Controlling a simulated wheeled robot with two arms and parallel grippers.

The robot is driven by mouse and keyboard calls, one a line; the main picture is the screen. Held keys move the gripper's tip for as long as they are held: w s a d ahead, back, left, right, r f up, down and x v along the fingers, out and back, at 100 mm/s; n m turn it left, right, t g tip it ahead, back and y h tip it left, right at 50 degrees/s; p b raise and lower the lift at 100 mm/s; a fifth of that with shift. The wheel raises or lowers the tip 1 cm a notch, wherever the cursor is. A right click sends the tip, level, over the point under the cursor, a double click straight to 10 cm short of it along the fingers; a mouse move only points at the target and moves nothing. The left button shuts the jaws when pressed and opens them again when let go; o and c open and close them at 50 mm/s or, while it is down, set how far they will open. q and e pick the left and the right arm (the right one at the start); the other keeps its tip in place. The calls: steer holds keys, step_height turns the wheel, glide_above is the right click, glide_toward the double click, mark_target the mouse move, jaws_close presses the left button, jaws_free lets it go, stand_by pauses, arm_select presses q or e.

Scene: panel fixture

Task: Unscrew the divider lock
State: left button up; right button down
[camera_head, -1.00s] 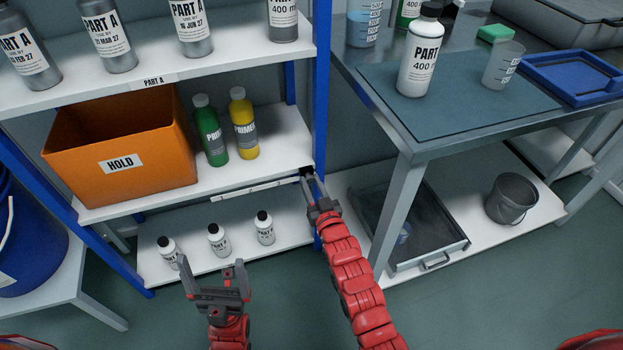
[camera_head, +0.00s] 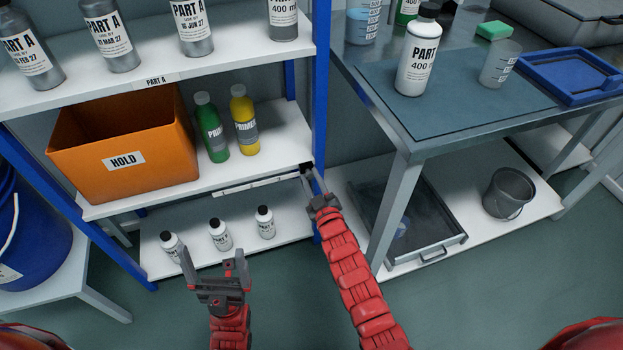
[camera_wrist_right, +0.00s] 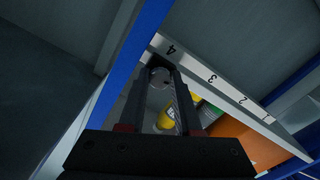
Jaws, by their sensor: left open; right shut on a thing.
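The divider lock appears as a small round grey knob (camera_wrist_right: 160,78) at the end of the shelf's front edge, by the blue post. In the head view a dark block (camera_head: 306,167) sits at that corner, and the knob itself is hard to make out. My right gripper (camera_head: 312,182) reaches the corner with its fingers closed around the knob. The right wrist view shows its two fingers (camera_wrist_right: 164,84) on either side of the knob. My left gripper (camera_head: 214,264) is open and empty, in front of the bottom shelf.
The middle shelf holds an orange HOLD bin (camera_head: 125,160), a green bottle (camera_head: 211,128) and a yellow bottle (camera_head: 244,122). A blue post (camera_head: 319,90) stands close beside my right gripper. Small white bottles (camera_head: 220,235) stand behind my left gripper. A workbench (camera_head: 440,135) is at the right.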

stand_by(0.3)
steer(key=c, duration=0.6)
jaws_free()
steer(key=shift+s, duration=0.1)
steer(key=p+v, duration=0.3)
steer(key=v, duration=1.4)
steer(key=shift+s, duration=0.1)
